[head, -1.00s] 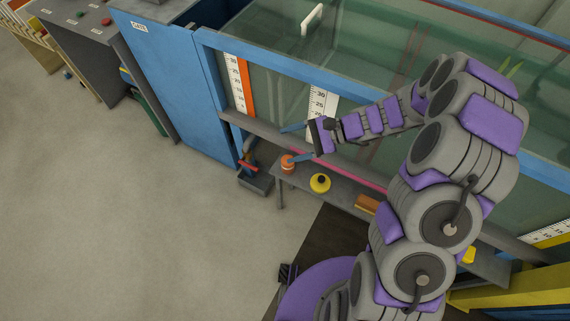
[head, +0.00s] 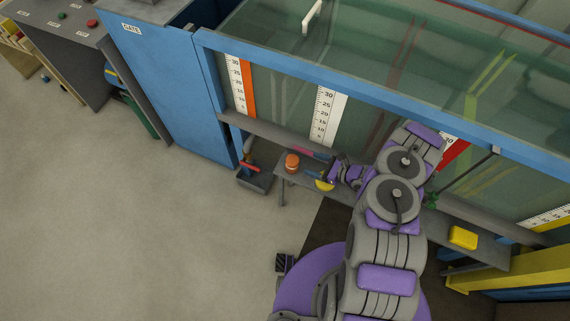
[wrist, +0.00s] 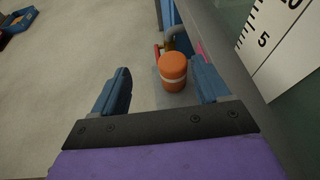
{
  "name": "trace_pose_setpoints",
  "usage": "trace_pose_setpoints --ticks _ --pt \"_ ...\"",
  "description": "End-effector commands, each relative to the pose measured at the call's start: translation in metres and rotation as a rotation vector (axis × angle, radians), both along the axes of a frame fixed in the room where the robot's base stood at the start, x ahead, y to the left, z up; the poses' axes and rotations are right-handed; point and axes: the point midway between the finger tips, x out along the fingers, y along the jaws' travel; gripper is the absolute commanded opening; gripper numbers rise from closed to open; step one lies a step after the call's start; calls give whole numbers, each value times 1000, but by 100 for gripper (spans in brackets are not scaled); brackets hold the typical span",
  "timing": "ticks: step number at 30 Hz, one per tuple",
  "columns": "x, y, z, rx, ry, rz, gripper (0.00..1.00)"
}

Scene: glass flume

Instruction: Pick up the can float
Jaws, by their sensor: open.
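The can float is an orange can with a pale band (head: 292,162). It stands upright on the grey shelf along the flume's front, near the shelf's left end. In the wrist view the can float (wrist: 173,72) shows ahead between my fingers, closer to the right finger. My gripper (head: 309,165) is open and empty, just right of the can in the head view. In the wrist view my gripper's (wrist: 160,66) two blue fingers are spread wide. I cannot tell whether the right finger touches the can.
A yellow round object (head: 325,186) on the shelf is partly hidden by my gripper. A yellow block (head: 463,238) lies farther right on the shelf (head: 488,256). A grey tray (head: 256,180) is left of the shelf. The glass wall stands behind.

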Motion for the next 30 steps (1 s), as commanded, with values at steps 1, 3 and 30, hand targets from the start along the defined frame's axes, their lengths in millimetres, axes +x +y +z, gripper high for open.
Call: trace_pose_setpoints --ticks 1,3,30 --pt "-6 -11 -14 -4 22 -29 75" --pt "-10 -21 -26 -8 40 -58 75" --pt "41 69 -88 -22 55 -87 75"
